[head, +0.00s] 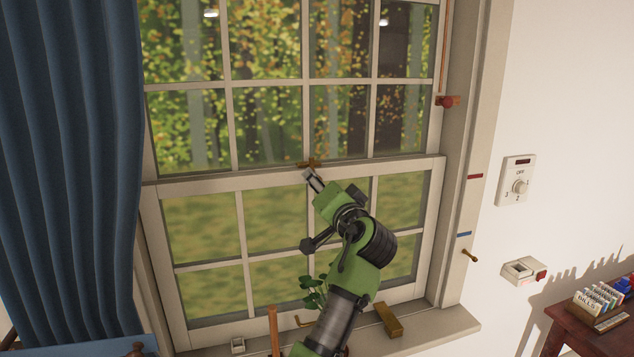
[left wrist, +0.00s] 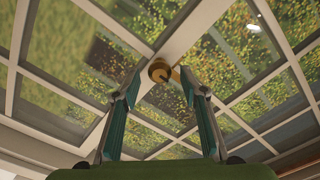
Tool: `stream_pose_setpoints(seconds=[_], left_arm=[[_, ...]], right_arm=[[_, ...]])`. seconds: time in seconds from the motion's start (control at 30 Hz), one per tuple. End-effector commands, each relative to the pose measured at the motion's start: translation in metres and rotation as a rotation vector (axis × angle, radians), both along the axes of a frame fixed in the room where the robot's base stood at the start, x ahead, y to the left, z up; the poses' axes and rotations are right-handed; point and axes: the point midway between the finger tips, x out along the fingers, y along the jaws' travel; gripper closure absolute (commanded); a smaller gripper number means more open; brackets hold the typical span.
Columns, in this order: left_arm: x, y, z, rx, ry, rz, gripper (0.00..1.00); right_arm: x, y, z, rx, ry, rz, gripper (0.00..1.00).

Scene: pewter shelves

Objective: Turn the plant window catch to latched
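The window catch (head: 309,163) is a small brass piece on the meeting rail in the middle of the window. In the left wrist view the catch (left wrist: 158,69) shows a round base with a dark centre, and a short lever extends to the right. My left gripper (head: 313,178) is just below the catch in the head view. In the left wrist view the left gripper (left wrist: 161,84) is open, its two fingers spread on either side of the catch. I cannot tell whether a finger touches the lever. My right gripper is not in view.
A green plant (head: 314,292) and a brass block (head: 389,320) stand on the sill (head: 430,332), near my arm. A blue curtain (head: 70,160) hangs at the left. A wall dial (head: 518,182) and a small dark red table (head: 585,335) are at the right.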

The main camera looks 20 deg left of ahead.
Motion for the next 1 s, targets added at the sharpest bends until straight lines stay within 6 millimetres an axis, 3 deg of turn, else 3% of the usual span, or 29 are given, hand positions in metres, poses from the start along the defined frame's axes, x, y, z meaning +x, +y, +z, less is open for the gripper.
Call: stream_pose_setpoints(seconds=[0.3, 0.7, 0.77, 0.87, 1.0], left_arm=[[-0.035, -0.024, 0.001, 0.001, -0.002, -0.001, 0.61], [-0.038, -0.024, -0.005, -0.004, 0.006, 0.000, 0.61], [-0.040, -0.021, -0.018, -0.020, 0.021, -0.002, 0.61], [-0.048, -0.009, -0.062, -0.078, 0.077, -0.007, 0.61], [-0.079, 0.010, -0.156, -0.213, 0.202, -0.018, 0.61]], right_arm=[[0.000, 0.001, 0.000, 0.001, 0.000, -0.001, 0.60], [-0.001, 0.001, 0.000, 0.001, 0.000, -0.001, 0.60], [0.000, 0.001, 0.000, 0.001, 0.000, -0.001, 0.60], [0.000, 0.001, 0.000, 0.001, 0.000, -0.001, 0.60], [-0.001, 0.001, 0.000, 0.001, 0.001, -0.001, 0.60]])
